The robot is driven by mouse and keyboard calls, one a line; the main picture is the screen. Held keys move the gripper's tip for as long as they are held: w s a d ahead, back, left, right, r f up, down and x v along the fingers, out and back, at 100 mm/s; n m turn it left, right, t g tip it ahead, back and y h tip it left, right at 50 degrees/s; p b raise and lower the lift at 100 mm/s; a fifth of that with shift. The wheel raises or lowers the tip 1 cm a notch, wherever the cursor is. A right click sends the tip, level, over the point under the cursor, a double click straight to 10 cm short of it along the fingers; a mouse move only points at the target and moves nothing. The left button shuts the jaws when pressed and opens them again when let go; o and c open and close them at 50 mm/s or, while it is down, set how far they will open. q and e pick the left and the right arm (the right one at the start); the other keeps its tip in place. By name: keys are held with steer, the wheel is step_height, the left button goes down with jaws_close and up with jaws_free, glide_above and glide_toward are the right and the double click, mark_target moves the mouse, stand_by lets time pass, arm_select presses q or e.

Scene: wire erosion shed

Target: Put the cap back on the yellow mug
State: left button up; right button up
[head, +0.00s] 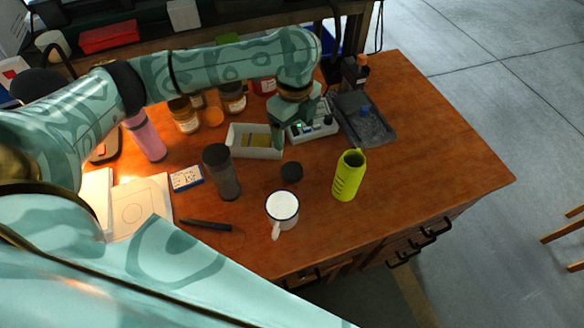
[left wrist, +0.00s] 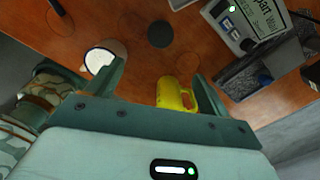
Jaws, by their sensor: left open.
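The yellow mug (head: 347,178) stands upright on the right part of the wooden bench, its top open and dark inside. It also shows in the left wrist view (left wrist: 172,93), near the right finger. A round dark cap (head: 291,172) lies flat on the bench to the left of the mug; in the left wrist view it is a dark disc (left wrist: 160,34). My left gripper (head: 287,127) is open and empty, above the bench behind the cap. In the left wrist view its fingers (left wrist: 160,75) stand wide apart. My right gripper is not in view.
A white mug (head: 283,206) stands in front of the cap. A dark grey tumbler (head: 222,174) stands left of it. A white tray (head: 240,139), a meter (head: 318,130) and a grey tray (head: 376,136) lie behind. The bench right of the yellow mug is clear.

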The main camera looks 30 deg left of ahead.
arm_select(q)
steer(key=b, duration=0.6)
glide_above(293, 171)
step_height(293, 171, down, 11)
steer(key=shift+d+f, duration=0.1)
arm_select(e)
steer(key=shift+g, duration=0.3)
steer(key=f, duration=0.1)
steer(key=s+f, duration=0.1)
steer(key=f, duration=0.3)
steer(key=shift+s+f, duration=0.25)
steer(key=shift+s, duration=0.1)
arm_select(q)
step_height(293, 171, down, 5)
steer(key=b, duration=0.3)
steer(key=shift+f, duration=0.2)
steer(key=shift+r, duration=0.1)
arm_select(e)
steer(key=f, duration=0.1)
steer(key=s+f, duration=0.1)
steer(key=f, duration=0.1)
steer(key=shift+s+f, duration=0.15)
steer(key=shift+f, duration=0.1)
arm_select(q)
steer(key=shift+r, duration=0.1)
steer(key=c, duration=1.1)
